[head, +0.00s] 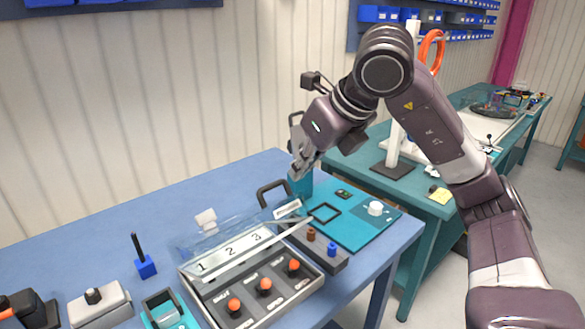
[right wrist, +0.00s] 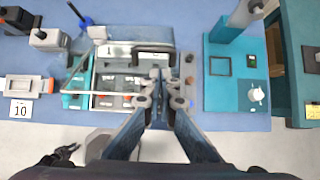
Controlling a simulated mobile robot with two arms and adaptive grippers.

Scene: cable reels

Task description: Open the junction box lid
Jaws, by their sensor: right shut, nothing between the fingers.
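The junction box (head: 215,316) is a grey tray with three orange-topped knobs, on the blue bench. It also shows in the right wrist view (right wrist: 118,103). A clear panel (head: 185,245), apparently its lid, lies around the numbered strip at the back of the box; I cannot tell how far it is raised. A pale bar crosses in front of the strip. A black handle (head: 262,197) stands behind the box. My right gripper (head: 298,172) is shut and empty, above the bench beyond the box's right end. In the right wrist view its fingertips (right wrist: 158,76) overlap the handle's edge. My left gripper is out of view.
A teal board (head: 347,236) with a black square outline and a white knob (head: 375,208) lies right of the box. A blue block with a black stem (head: 146,267) stands to the left. The bench (head: 80,245) is clear at the back left.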

